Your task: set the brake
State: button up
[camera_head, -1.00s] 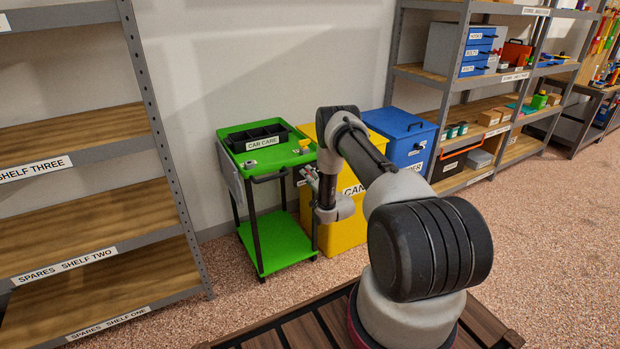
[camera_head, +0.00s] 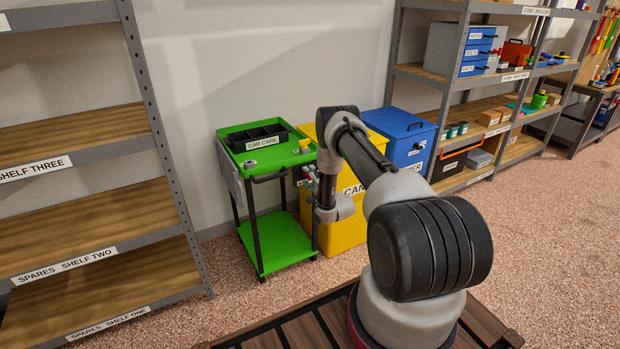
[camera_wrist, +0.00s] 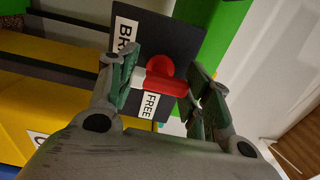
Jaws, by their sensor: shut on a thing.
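The brake is a red lever (camera_wrist: 166,86) on a dark plate (camera_wrist: 185,45) with a white label starting "BR" and another reading "FREE". The lever lies beside the FREE label in the wrist view, and a round red part shows just above its bar. My gripper (camera_wrist: 167,80) has one finger on each side of the lever and is shut on it. The plate is on the right side of the green car care cart (camera_head: 277,240). In the head view my gripper (camera_head: 309,178) is beside that cart, and the lever is too small there to make out clearly.
A yellow bin (camera_head: 345,235) and a blue bin (camera_head: 408,132) stand close to the cart's right. Spares shelves (camera_head: 85,205) stand at the left and loaded store shelves (camera_head: 468,100) at the right. Open floor (camera_head: 555,240) lies at the right.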

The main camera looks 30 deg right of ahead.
jog(key=o, duration=1)
jog(key=shift+o, duration=0.2)
jog(key=shift+s, duration=0.1)
jog(key=s, duration=1.2)
jog(key=shift+d, duration=0.2)
jog(key=shift+w, duration=0.1)
